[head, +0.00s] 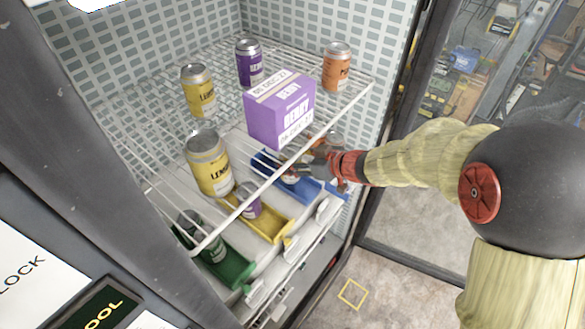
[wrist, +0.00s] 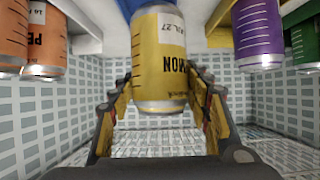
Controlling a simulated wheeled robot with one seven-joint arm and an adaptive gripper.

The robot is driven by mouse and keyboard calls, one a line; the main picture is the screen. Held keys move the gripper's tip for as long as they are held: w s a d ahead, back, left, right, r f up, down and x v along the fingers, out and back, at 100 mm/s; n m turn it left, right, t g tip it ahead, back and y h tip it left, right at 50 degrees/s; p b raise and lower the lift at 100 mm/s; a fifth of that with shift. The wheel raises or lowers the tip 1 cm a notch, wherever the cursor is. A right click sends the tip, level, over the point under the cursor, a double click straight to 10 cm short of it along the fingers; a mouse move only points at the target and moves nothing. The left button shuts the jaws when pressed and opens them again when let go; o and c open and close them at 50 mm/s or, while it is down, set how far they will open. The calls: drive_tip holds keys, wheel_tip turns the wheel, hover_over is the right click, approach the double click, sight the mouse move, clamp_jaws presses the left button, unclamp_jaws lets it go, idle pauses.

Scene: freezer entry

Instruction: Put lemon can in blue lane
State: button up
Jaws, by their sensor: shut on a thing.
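My gripper (head: 312,170) reaches in under the upper wire shelf from the right. In the wrist view, which looks upside down, my gripper (wrist: 160,105) is shut on a yellow lemon can (wrist: 160,70), one finger on each side. In the head view the purple box, shelf wires and gripper hide this can. The blue lane (head: 308,188) lies on the lower level, below my gripper. A bit of blue (wrist: 123,12) shows beside the can's lower end in the wrist view. I cannot tell whether the can touches the lane.
On the upper shelf stand a purple berry box (head: 281,110), two other lemon cans (head: 199,92) (head: 208,165), a purple can (head: 249,62) and an orange can (head: 337,68). The yellow lane (head: 270,228) holds a purple can; the green lane (head: 230,268) holds a green can.

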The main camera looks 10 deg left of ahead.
drive_tip(key=shift+w+d+f, duration=0.1)
drive_tip(key=shift+w+f, duration=0.45)
drive_tip(key=shift+w+f+b, duration=0.15)
drive_tip(key=shift+f+b, duration=0.25)
drive_tip(key=shift+f, duration=0.5)
drive_tip(key=shift+w+f+b, duration=0.1)
drive_tip(key=shift+f+b, duration=0.3)
drive_tip(key=shift+f, duration=0.45)
drive_tip(key=shift+f, duration=0.15)
drive_tip(key=o, duration=1.6)
